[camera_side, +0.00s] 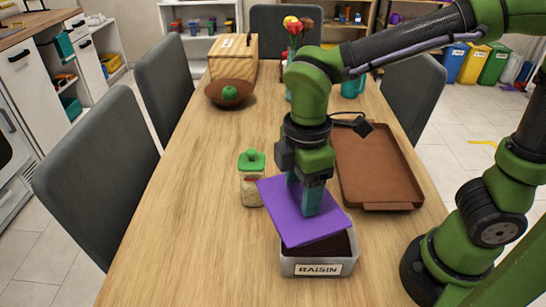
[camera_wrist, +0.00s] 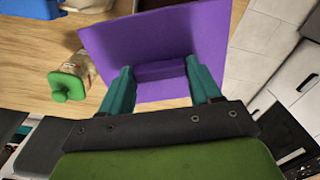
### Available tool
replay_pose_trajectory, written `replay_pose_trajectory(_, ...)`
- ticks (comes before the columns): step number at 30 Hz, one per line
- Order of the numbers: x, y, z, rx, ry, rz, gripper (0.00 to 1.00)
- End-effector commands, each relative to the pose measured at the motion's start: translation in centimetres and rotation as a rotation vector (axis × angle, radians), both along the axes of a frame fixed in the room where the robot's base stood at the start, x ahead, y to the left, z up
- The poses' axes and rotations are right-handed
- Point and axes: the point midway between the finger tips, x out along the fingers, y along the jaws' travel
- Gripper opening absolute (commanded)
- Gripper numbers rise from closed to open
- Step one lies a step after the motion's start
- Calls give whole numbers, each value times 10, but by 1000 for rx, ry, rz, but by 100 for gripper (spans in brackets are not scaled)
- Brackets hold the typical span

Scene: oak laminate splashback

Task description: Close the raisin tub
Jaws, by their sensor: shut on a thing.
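The raisin tub (camera_side: 318,267) is a grey box with a RAISIN label on its front, standing on the table near its front edge. Dark contents show in its open front part. A flat purple lid (camera_side: 301,232) is over the tub, tilted and turned relative to it, covering the back part. In the side view I cannot tell whether it touches the rim. My gripper (camera_side: 305,204) points down and is shut on the lid's raised handle. The wrist view shows the lid (camera_wrist: 150,38) with its handle bar between the fingertips (camera_wrist: 163,72); the tub is mostly hidden there.
A jar with a green lid (camera_side: 251,178) stands close to the left of the purple lid. A brown tray (camera_side: 378,168) lies to the right. A bowl (camera_side: 230,93), a wooden box (camera_side: 233,58) and flowers stand farther back. The table's left side is clear.

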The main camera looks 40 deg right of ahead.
Motion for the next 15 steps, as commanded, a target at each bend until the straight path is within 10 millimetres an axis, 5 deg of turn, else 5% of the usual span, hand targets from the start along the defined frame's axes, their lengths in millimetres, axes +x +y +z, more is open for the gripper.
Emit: replay_pose_trajectory(15,-31,-26,-20,-1,0,1034,34)
